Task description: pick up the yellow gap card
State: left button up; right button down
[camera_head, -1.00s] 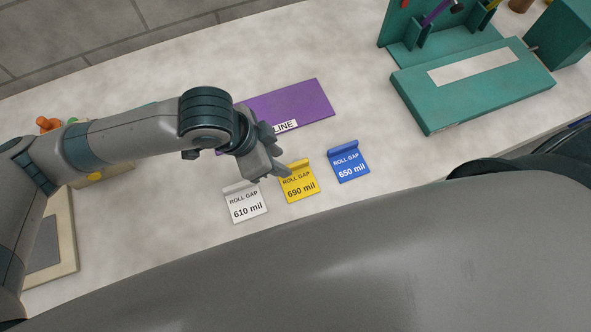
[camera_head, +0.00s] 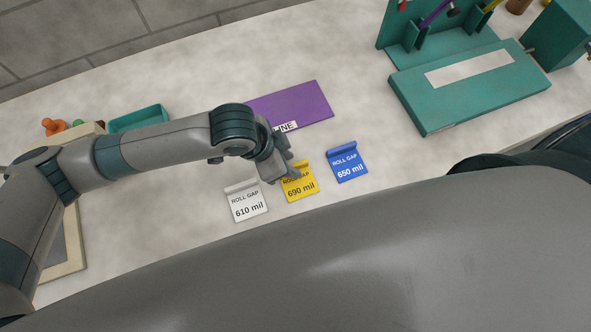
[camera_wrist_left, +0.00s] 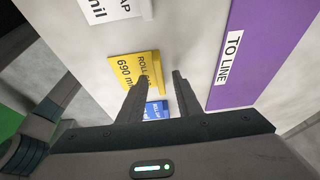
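The yellow gap card (camera_head: 300,187), marked "ROLL GAP 690 mil", lies on the table between a white card (camera_head: 247,204) marked 610 mil and a blue card (camera_head: 347,163) marked 650 mil. My left gripper (camera_head: 288,174) is over the far edge of the yellow card and partly hides it. In the left wrist view, its two fingers (camera_wrist_left: 157,80) are apart with nothing between them. The yellow card (camera_wrist_left: 128,69) shows there beside and partly behind the left finger. I cannot tell whether they touch. My right gripper is not in view.
A purple sheet (camera_head: 300,103) with a "TO LINE" label (camera_wrist_left: 229,58) lies beyond the cards. A teal box (camera_head: 470,85) and rack stand at the back right. A teal tray (camera_head: 138,118) and orange and green pieces are at the far left. Bare table lies around the cards.

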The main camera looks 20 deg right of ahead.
pick_arm(q)
jog(key=shift+d+f, duration=0.1)
jog(key=shift+f, duration=0.1)
dwell(0.3)
grip_shut()
jog(key=shift+r, duration=0.1)
jog(key=shift+r+b, duration=0.35)
jog(key=shift+r, duration=0.2)
jog(key=r, duration=0.1)
jog(key=s+r+b, duration=0.1)
jog(key=r, duration=0.1)
jog(key=shift+r, duration=0.1)
jog(key=s+r+b, duration=0.2)
jog(key=s+r, duration=0.4)
jog(key=s, duration=0.4)
jog(key=shift+s+r, duration=0.3)
jog(key=shift+s, duration=0.05)
